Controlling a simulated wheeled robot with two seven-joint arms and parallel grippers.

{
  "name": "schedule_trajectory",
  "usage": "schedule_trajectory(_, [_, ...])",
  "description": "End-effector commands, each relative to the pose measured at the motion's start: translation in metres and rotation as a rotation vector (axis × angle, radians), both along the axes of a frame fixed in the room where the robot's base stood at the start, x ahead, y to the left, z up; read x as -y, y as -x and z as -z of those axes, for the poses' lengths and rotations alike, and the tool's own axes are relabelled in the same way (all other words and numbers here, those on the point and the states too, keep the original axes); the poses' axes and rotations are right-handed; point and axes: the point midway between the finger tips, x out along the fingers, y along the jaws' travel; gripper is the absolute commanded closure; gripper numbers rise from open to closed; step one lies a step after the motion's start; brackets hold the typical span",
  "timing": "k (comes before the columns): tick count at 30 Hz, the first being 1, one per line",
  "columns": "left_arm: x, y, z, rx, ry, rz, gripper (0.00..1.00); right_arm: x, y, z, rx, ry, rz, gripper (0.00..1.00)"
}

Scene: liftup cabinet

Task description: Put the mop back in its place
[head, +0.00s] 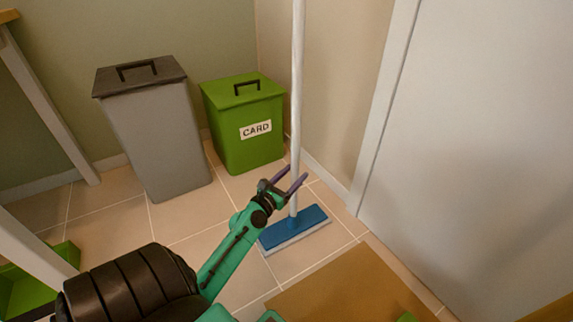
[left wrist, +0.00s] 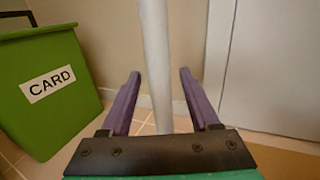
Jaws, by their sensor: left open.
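The mop stands upright on the tiled floor, with a blue flat head (head: 292,232) and a long white pole (head: 297,90). My left gripper (head: 293,180) is open at the lower part of the pole, above the mop head. In the left wrist view the white pole (left wrist: 156,60) runs between or just beyond the two purple fingers (left wrist: 158,85), with a gap on each side. Whether the pole is fully between the fingertips is hard to tell. The mop's place cannot be made out. My right gripper is not in view.
A green bin marked CARD (head: 243,125) stands behind and left of the mop, and a grey bin (head: 155,135) stands left of it. A white door (head: 480,140) is at the right. A brown mat (head: 340,290) lies in front. A green crate (head: 25,290) is at lower left.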

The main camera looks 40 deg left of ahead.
Motion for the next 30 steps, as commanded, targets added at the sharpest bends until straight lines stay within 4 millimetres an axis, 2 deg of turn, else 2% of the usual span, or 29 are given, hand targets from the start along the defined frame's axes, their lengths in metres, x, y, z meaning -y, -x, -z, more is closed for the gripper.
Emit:
schedule_trajectory(5, [0.003,0.027,0.004,-0.006,-0.003,0.002,0.38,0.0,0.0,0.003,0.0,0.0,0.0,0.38])
schedule_trajectory(12, [0.008,0.083,0.011,-0.006,-0.003,0.002,0.38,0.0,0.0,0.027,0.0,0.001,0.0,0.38])
schedule_trajectory(16, [0.01,0.105,0.012,-0.005,-0.003,0.0,0.38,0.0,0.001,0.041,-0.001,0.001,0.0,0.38])
schedule_trajectory(21, [0.012,0.118,0.006,-0.002,-0.002,0.001,0.38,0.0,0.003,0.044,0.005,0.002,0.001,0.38])
schedule_trajectory(30, [0.012,0.118,0.004,-0.001,-0.001,0.001,0.38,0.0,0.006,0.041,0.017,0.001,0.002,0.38])
